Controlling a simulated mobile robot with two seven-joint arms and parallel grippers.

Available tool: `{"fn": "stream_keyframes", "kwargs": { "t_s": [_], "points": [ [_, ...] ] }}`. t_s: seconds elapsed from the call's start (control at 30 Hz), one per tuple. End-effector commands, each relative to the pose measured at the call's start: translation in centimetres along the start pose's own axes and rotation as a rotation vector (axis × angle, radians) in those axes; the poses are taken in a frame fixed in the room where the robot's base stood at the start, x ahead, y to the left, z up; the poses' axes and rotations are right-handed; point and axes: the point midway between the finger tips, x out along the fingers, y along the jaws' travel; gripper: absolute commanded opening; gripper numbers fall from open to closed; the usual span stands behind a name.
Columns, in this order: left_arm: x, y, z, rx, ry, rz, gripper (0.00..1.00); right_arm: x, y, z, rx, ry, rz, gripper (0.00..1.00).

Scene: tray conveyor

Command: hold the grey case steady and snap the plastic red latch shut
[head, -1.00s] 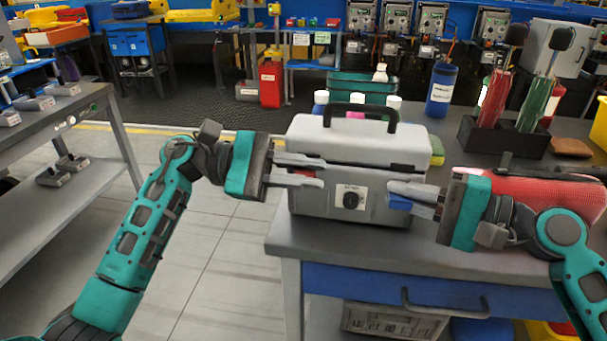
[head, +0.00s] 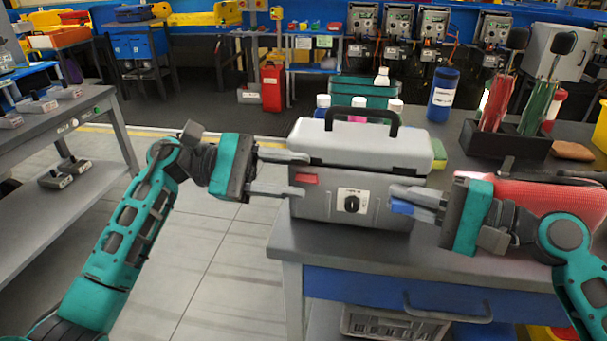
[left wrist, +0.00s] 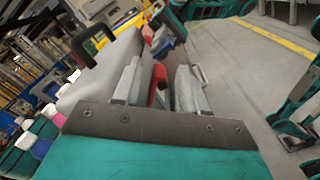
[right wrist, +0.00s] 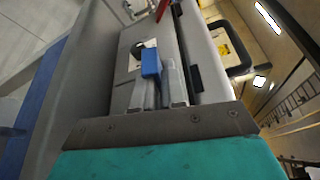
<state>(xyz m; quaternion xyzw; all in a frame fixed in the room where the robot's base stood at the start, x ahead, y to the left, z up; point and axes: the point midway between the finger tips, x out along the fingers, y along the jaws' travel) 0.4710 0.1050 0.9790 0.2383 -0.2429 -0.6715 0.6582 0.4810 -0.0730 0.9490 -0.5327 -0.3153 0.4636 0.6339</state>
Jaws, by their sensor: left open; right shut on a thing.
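The grey case (head: 325,204) stands on the bench with its pale lid (head: 370,150) down and its black handle up. The red latch (head: 306,179) is at the left of the case front, just below the lid seam; I cannot tell whether it is fastened. It also shows in the left wrist view (left wrist: 158,84). My left gripper (head: 306,174) is open, its fingertips above and below the red latch, not clamped on it. My right gripper (head: 394,201) is shut on the blue latch (head: 402,208) at the front right, which also shows in the right wrist view (right wrist: 151,64).
A dial plate (head: 352,201) sits between the latches. Bottles (head: 358,103) and a green crate stand behind the case. A red mesh roll (head: 535,205) lies behind my right gripper. A dark holder (head: 505,140) stands at the back right. Free floor lies left of the bench.

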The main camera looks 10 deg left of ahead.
Motion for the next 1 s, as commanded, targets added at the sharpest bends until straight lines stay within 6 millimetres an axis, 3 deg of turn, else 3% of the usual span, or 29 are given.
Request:
{"fn": "stream_keyframes", "kwargs": {
  "t_s": [0.03,0.2,0.4,0.83,1.0],
  "points": [
    [-1.3,0.0,-0.2,-0.001,0.005,0.001,0.41,0.1,1.1,-0.1,0.013,0.0,0.022,0.0],
    [-5.0,-0.1,-0.1,0.0,0.005,0.001,0.41,0.1,1.1,-0.1,0.013,0.0,0.022,0.0],
    [-8.2,-0.1,0.0,0.001,0.003,0.002,0.41,0.1,1.1,-0.1,0.013,0.0,0.022,0.0],
    [-9.3,-0.1,0.1,0.002,0.0,0.001,0.41,0.1,1.1,-0.1,0.013,-0.001,0.021,0.0],
    [-8.8,-0.5,0.2,-0.05,-0.027,0.001,0.25,0.1,1.1,-0.1,0.013,-0.001,0.021,0.0]
  ]
}}
